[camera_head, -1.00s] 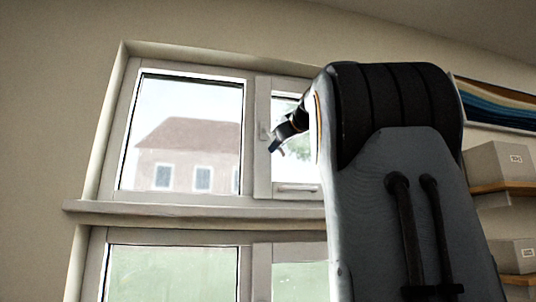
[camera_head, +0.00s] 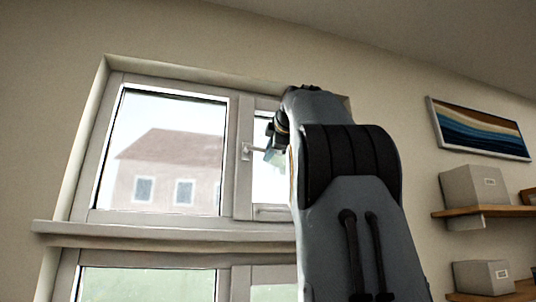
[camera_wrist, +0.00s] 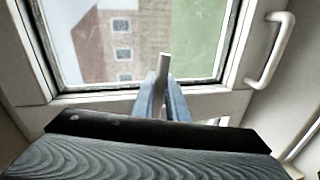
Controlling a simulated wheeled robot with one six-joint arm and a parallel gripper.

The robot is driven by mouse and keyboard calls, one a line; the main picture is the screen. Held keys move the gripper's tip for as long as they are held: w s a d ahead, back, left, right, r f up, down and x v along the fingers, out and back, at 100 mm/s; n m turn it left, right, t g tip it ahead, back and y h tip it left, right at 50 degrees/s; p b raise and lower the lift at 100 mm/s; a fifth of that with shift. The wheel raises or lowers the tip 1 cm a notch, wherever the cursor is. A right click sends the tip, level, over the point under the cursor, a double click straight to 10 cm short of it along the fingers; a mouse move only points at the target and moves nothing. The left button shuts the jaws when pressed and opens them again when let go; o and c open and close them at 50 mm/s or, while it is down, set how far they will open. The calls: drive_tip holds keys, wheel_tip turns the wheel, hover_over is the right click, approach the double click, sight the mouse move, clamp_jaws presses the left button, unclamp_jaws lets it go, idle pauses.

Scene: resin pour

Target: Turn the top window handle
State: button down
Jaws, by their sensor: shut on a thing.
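The top window handle (camera_head: 247,151) is a small pale lever on the upright frame between the two upper panes. Its lever points roughly level to the right, toward my gripper (camera_head: 268,153), in the head view. In the wrist view, my gripper (camera_wrist: 162,96) has its two blue-grey fingers around a narrow grey bar, the handle's lever (camera_wrist: 163,66), whose end stands out beyond them. The gripper is shut on it. In the head view, my arm hides part of the right upper pane.
A white pull bar (camera_wrist: 272,50) is at the right in the wrist view, clear of the fingers. A sill (camera_head: 130,232) runs below the upper panes. At right are a striped picture (camera_head: 480,128) and shelves with grey boxes (camera_head: 474,186).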

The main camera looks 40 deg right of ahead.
drive_tip(key=shift+r+n+p, duration=0.3)
drive_tip(key=shift+r+n, duration=0.25)
drive_tip(key=shift+n, duration=0.05)
drive_tip(key=c, duration=2)
unclamp_jaws()
drive_tip(key=b+v, duration=0.2)
drive_tip(key=v, duration=0.6)
drive_tip(key=shift+w+a, duration=0.1)
